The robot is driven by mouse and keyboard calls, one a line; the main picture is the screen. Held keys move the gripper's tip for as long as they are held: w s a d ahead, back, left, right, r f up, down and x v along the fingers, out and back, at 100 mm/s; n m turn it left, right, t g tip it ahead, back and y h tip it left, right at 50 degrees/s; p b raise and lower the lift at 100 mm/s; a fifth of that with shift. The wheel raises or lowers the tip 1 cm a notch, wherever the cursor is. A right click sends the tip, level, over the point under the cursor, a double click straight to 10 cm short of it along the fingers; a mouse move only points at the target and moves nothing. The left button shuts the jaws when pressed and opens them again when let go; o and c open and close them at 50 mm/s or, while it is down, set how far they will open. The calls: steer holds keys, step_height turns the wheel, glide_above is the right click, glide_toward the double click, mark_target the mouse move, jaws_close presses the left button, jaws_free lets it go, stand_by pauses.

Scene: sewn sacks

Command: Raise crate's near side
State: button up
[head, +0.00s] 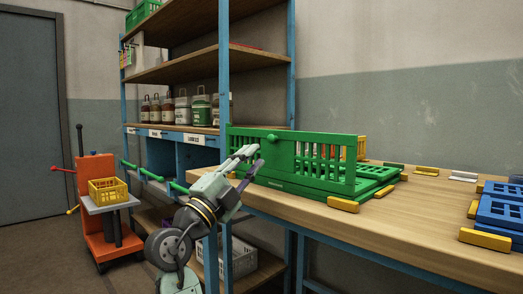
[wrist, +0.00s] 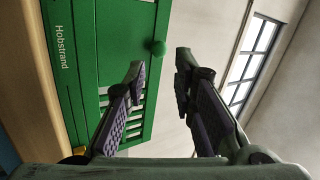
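The green crate (head: 375,187) sits on the wooden table, with low, folded-looking parts at its right. Its slatted near side (head: 310,160) stands about upright, with a round green knob (head: 272,138) near its top edge. The wrist view shows this side (wrist: 105,45), labelled "Hobstrand", and the knob (wrist: 158,47). My gripper (head: 254,158) is in front of the side, left of and below the knob in the head view. In the wrist view my gripper (wrist: 160,70) has its fingers apart with nothing between them; the knob appears beyond the tips. Contact with the side cannot be told.
Yellow blocks (head: 343,204) sit by the crate on the table (head: 400,230). A blue crate (head: 500,208) lies at the right. A blue-framed shelf (head: 225,70) with bottles stands behind at left. An orange cart (head: 97,200) with a yellow basket (head: 108,190) stands further left.

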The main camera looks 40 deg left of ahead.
steer(key=v, duration=0.6)
steer(key=shift+s, duration=0.2)
